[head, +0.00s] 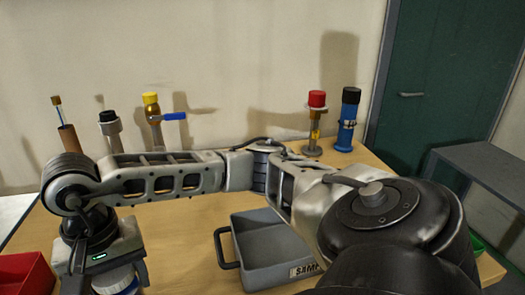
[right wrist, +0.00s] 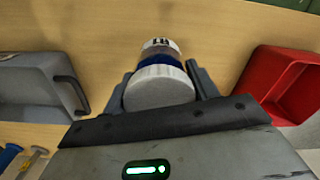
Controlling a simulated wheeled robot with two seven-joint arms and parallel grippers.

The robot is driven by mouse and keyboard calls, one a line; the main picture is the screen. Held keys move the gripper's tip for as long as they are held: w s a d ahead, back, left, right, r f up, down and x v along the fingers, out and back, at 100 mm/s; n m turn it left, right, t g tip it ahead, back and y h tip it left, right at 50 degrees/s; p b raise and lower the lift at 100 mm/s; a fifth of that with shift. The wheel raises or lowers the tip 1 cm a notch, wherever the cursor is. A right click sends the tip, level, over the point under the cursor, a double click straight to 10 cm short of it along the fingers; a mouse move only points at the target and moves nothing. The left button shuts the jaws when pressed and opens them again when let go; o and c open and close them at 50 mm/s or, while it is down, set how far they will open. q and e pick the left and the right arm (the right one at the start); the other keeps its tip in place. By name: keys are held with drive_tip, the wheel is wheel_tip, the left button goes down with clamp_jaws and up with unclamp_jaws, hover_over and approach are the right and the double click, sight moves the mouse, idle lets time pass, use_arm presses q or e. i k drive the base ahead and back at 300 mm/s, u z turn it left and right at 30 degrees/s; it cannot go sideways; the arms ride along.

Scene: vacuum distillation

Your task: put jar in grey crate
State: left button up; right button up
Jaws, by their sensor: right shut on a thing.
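The jar (right wrist: 160,88) has a white round end and a blue band, with a white part with dark marks beyond. It is between the fingers of my right gripper (right wrist: 162,82), which is shut on it. In the head view my right arm reaches across to the lower left, and the jar (head: 120,283) shows partly under the right gripper (head: 112,278). The jar's lower part is cut off there. The grey crate (head: 250,250) stands at the table's front middle, right of the jar, partly hidden by my arm. It also shows at left in the right wrist view (right wrist: 35,85). My left gripper is not in view.
A red crate (head: 25,275) is at the lower left, close to my right gripper. A green crate (head: 477,245) shows at the right edge. Several tall items, including a blue bottle (head: 347,120) and a red-capped one (head: 315,122), stand along the back of the table (head: 185,225).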

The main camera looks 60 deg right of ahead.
sight(270, 254)
drive_tip(key=k, duration=1)
drive_tip(key=u, duration=0.75)
drive_tip(key=i, duration=0.85)
drive_tip(key=z, duration=1.95)
drive_tip(key=i, duration=0.45)
